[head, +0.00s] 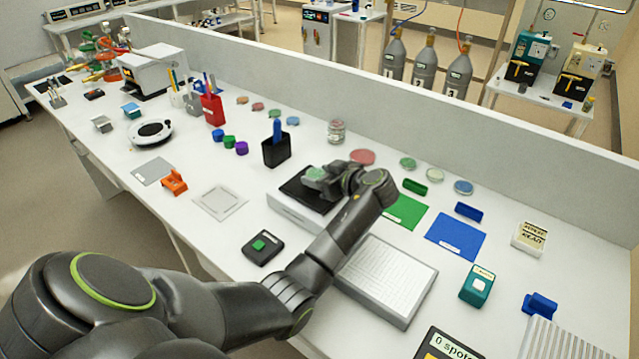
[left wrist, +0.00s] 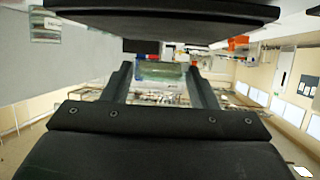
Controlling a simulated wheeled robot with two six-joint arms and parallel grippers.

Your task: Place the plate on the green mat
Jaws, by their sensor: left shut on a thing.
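My left gripper (head: 322,180) is shut on a pale green plate (head: 314,173), held over the black top of a low grey device (head: 296,212). I cannot tell whether the plate touches that top. In the left wrist view the green, see-through plate (left wrist: 160,72) sits between the two fingertips (left wrist: 160,80). The green mat (head: 407,211) lies flat to the right of the gripper, partly behind my forearm, and its visible part is bare. My right gripper is not in view.
A blue mat (head: 455,237) lies right of the green mat. A green block (head: 415,186) and several coloured dishes, such as a red one (head: 362,157), stand behind. A white-topped device (head: 388,276) is in front. A black pen holder (head: 276,151) stands left. A low wall (head: 420,134) closes the back.

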